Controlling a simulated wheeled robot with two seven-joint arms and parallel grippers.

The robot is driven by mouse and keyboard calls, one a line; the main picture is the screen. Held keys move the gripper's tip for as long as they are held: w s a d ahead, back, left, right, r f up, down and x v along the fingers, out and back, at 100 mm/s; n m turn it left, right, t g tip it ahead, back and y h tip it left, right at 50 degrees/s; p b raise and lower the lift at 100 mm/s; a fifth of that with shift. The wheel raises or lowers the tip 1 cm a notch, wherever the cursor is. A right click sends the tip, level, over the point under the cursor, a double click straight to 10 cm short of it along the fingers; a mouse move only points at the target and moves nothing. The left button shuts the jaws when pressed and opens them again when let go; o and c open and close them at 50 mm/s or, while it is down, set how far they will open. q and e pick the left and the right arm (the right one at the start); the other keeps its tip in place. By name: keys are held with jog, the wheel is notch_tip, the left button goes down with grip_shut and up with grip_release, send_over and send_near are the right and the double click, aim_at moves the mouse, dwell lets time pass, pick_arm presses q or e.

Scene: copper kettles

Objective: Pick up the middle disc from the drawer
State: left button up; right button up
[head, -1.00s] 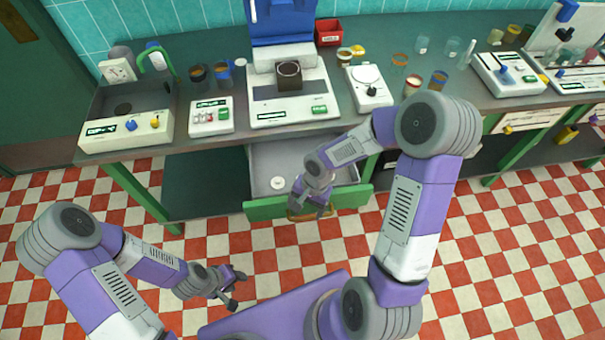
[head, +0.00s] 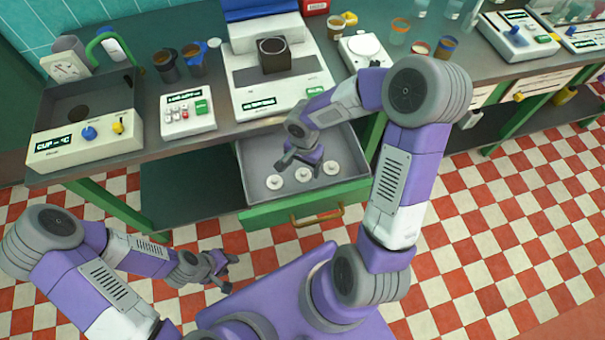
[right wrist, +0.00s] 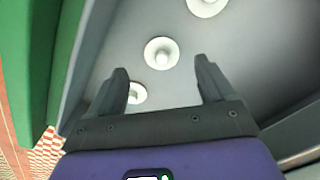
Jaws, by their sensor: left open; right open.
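Three white round discs with raised knobs lie in a row on the floor of the open grey drawer (head: 258,152). They are the left disc (head: 274,183), the middle disc (head: 303,174) and the right disc (head: 331,168). My right gripper (head: 300,163) is open and empty above the drawer, just behind the middle disc in the head view. In the right wrist view, the middle disc (right wrist: 161,53) shows just beyond the gap between the open fingers (right wrist: 162,68). One disc (right wrist: 137,94) is partly hidden by a finger. My left gripper (head: 222,272) is open and empty, low in front of the bench.
The drawer's green front (head: 265,215) has a wooden handle (head: 318,214). Above it, a white machine with a dark cup (head: 273,55) stands on the bench (head: 228,135). A white keypad box (head: 188,114) and a round-topped scale (head: 364,50) stand either side.

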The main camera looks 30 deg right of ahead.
aim_at(303, 172)
notch_tip(303, 172, down, 4)
jog(key=shift+w+f+b, duration=0.15)
jog(key=shift+b, duration=0.55)
jog(key=c, duration=1.1)
